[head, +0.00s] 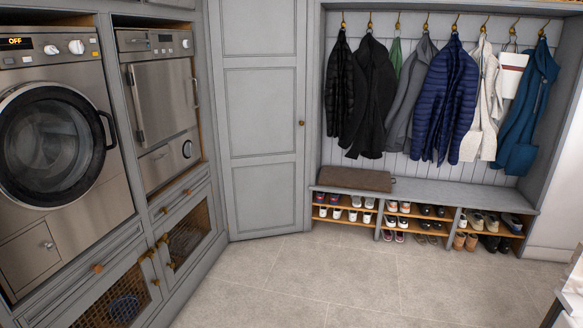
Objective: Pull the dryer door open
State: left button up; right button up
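A steel front-loading machine (20,205) stands at the left, with a display reading OFF. Its round dark glass door (50,145) looks shut. A black handle (108,130) is on the door's right edge. To its right is a second steel machine (165,42), with a flat rectangular door (165,100) that also looks shut. No label tells which machine is the dryer. Neither of my grippers is in view.
Drawers and mesh-front cabinets (110,300) sit below the machines. A tall grey cupboard (263,120) is shut. Coats (445,100) hang over a shoe bench (450,192). A partly seen pale object (570,300) is at the lower right. The tiled floor (330,280) is clear.

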aim_at(162, 91)
jog(key=i, duration=2.05)
